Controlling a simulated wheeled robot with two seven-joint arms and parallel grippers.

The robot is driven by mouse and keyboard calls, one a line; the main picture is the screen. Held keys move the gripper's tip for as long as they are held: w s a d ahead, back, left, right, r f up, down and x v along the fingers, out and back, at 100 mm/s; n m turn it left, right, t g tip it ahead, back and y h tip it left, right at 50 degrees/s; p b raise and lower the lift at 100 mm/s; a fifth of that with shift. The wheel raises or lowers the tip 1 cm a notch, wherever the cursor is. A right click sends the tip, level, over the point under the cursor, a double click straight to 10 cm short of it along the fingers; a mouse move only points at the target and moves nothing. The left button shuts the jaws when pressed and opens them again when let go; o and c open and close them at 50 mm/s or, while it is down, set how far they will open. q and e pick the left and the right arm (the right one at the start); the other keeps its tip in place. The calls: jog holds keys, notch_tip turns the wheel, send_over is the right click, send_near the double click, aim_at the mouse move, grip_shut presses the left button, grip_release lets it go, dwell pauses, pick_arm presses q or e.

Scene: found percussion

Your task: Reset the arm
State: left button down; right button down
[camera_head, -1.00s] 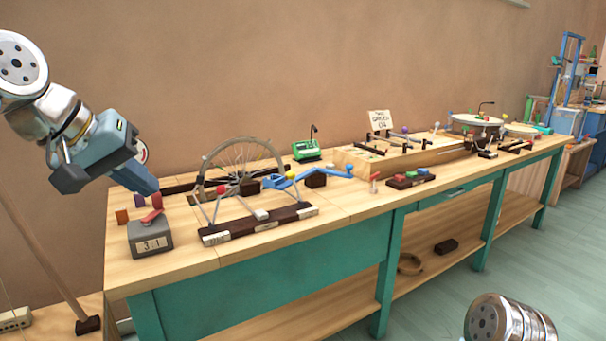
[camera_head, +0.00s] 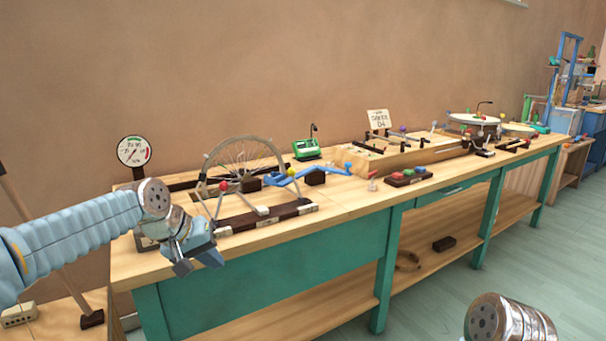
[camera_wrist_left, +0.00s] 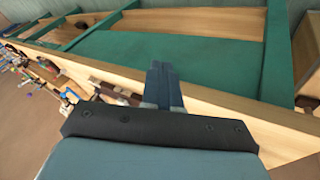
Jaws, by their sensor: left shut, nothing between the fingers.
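My left gripper (camera_head: 212,258) shows at the left of the head view, in front of the near left edge of the workbench (camera_head: 300,212). It hides most of the grey counter box behind it. In the left wrist view the gripper's two fingers (camera_wrist_left: 163,82) lie together, shut and empty, with the bench's edge and green panel beyond them. My right arm shows only as a metal link at the bottom right of the head view; its gripper is out of view.
A spoked wheel (camera_head: 243,160) stands on the bench, with a blue lever (camera_head: 305,173) beside it. A round dial (camera_head: 133,151) stands at the back left. A green metronome-like device (camera_head: 306,149) is further right. The floor (camera_head: 430,300) before the bench is clear.

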pick_arm(q)
jog(key=s+d+f+g, duration=0.1)
jog(key=s+d+f, duration=0.1)
jog(key=f, duration=0.8)
jog(key=s+d+f+g, duration=0.1)
jog(key=d+f, duration=0.1)
jog(key=f, duration=0.8)
jog(key=s+d+f, duration=0.2)
jog(key=f, duration=0.8)
jog(key=s+d+f+g, duration=0.1)
jog(key=s+f, duration=0.7)
jog(key=s, duration=0.2)
jog(key=s+d+f+g, duration=0.1)
jog(key=s+f, duration=0.7)
jog(key=s, duration=0.3)
jog(key=shift+f+m+g, duration=0.2)
jog(key=shift+m+g, duration=0.1)
jog(key=shift+d, duration=0.1)
